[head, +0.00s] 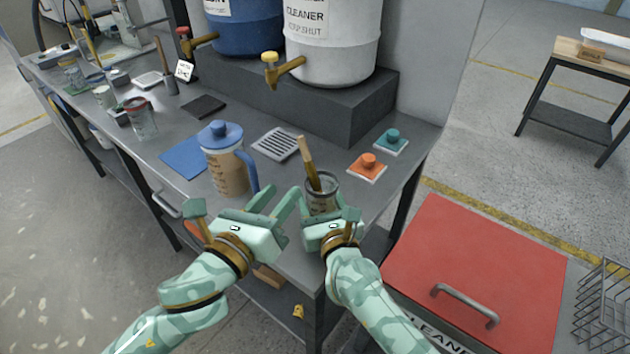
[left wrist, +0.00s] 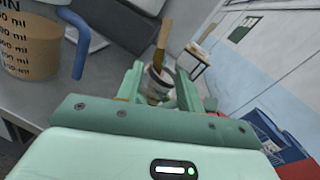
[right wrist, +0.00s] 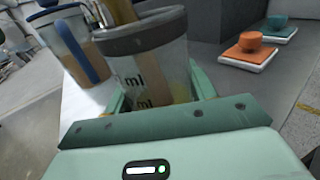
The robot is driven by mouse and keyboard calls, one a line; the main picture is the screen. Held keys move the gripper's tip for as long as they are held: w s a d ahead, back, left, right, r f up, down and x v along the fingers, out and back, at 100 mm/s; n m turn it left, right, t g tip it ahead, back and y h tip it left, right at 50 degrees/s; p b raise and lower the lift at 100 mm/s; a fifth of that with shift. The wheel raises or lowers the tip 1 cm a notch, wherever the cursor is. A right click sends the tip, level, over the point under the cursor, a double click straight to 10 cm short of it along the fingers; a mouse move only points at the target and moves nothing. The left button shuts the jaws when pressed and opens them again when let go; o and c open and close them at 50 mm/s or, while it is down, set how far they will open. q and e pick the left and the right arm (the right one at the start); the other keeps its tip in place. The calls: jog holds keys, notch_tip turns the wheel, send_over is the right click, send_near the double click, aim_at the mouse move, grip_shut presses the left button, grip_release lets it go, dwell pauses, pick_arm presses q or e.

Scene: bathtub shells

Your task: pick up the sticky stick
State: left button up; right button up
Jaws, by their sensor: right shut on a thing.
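A wooden stick (head: 307,162) stands tilted in a clear measuring cup (head: 321,188) with a grey rim, near the counter's front corner. The stick also shows in the left wrist view (left wrist: 163,40) and, cut off by the top edge, in the right wrist view (right wrist: 121,12). Its lower end is inside the cup. My right gripper (head: 328,208) is shut on the cup (right wrist: 148,60). My left gripper (head: 280,195) is open and empty, left of the cup, its fingers pointing toward it, apart from the stick.
A blue-lidded jug (head: 226,165) stands close behind my left gripper. Orange (head: 367,167) and teal (head: 391,141) knobbed pads lie right of the cup. A drain grate (head: 275,144) and dark plinth (head: 350,110) are behind. A red-lidded bin (head: 475,260) stands at right.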

aim_at(306, 164)
pick_arm(q)
jog(key=x, duration=1)
jog(key=shift+w+d+r, duration=0.1)
jog(key=shift+w+d, duration=0.15)
jog(key=shift+w, duration=0.1)
grip_shut()
